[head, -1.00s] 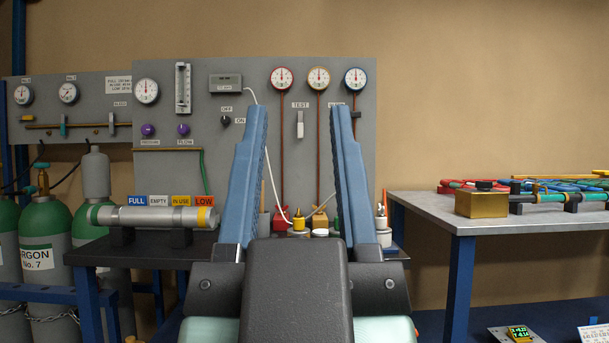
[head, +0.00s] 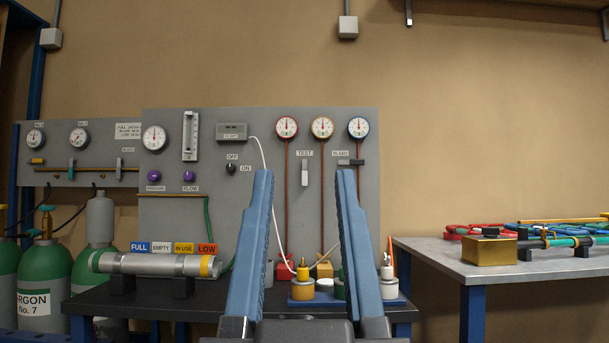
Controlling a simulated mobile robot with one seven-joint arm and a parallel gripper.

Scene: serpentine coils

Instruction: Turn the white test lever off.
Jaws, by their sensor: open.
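The white test lever (head: 304,174) is on the grey panel (head: 228,217), under the TEST label (head: 304,154). It is small and upright, below the red-rimmed gauge (head: 286,127). My gripper (head: 305,178) is open and empty, pointing up in the foreground with its two blue fingers wide apart. In the picture the lever shows between the fingertips, but the gripper looks nearer to me and apart from it. Another lever (head: 351,162), dark with a light part, sits to the right under the BLEED label, partly near the right fingertip.
A dark bench (head: 100,300) stands below the panel with a silver cylinder (head: 150,264) on it. Small capped bottles (head: 304,285) stand on a blue tray behind my fingers. Green argon cylinders (head: 42,285) stand at left. A grey table (head: 440,262) with coils is at right.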

